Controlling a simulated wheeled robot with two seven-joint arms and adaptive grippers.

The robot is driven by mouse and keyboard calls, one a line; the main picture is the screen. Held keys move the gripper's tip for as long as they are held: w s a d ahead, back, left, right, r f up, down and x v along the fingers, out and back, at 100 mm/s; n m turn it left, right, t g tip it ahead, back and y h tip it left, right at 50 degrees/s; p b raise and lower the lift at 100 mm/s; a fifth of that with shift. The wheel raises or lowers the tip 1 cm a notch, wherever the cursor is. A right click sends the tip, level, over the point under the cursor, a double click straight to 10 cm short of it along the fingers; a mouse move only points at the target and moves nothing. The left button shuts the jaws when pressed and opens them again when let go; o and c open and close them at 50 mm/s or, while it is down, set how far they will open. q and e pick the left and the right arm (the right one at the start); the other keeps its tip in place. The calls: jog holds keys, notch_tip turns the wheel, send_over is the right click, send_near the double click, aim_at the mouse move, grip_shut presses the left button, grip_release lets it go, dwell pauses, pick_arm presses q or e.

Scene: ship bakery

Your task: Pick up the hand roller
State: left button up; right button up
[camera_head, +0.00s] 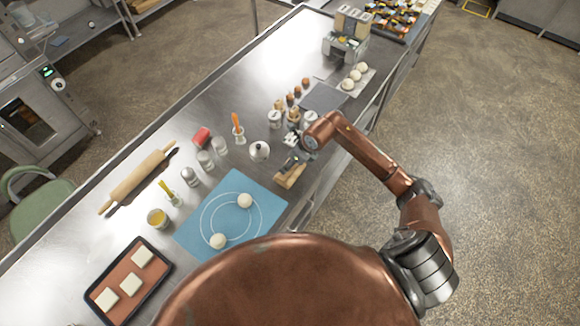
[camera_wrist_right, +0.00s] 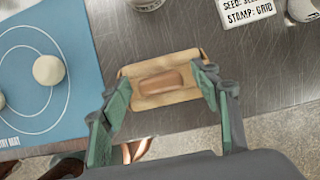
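A light wooden block with a rounded brown handle on top (camera_wrist_right: 162,83) lies on the steel counter under my right gripper; I cannot tell if it is the hand roller. It also shows in the head view (camera_head: 290,178). My right gripper (camera_wrist_right: 161,77) is open, with its green-padded fingers on either side of the handle, over the block; contact cannot be told. It also shows in the head view (camera_head: 293,161). A long wooden rolling pin (camera_head: 137,177) lies on the far left of the counter, away from the gripper. My left gripper is not in view.
A blue mat (camera_head: 265,205) with two dough balls lies left of the block. A dark tray (camera_head: 92,298) holds square pieces. Jars and a white-topped shaker (camera_head: 259,151) stand close by. A label card (camera_wrist_right: 245,10) lies beyond the block. The counter's front edge is near.

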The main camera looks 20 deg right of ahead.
jog(key=c, duration=1.4)
jog(key=shift+r, duration=0.2)
jog(key=shift+r, duration=0.25)
notch_tip(320, 180, up, 2)
jog(key=shift+r+b, duration=0.2)
jog(key=shift+b, duration=0.75)
jog(key=s+d+r+b, duration=0.1)
jog(key=s+r, duration=0.2)
jog(key=s, duration=0.1)
jog(key=s+d+r+b, duration=0.1)
jog(key=s+d+r, duration=0.1)
jog(key=s+r, duration=0.1)
jog(key=s+d+r+b, duration=0.2)
jog(key=s+r, duration=0.1)
jog(key=s, duration=0.3)
jog(key=shift+r, duration=0.4)
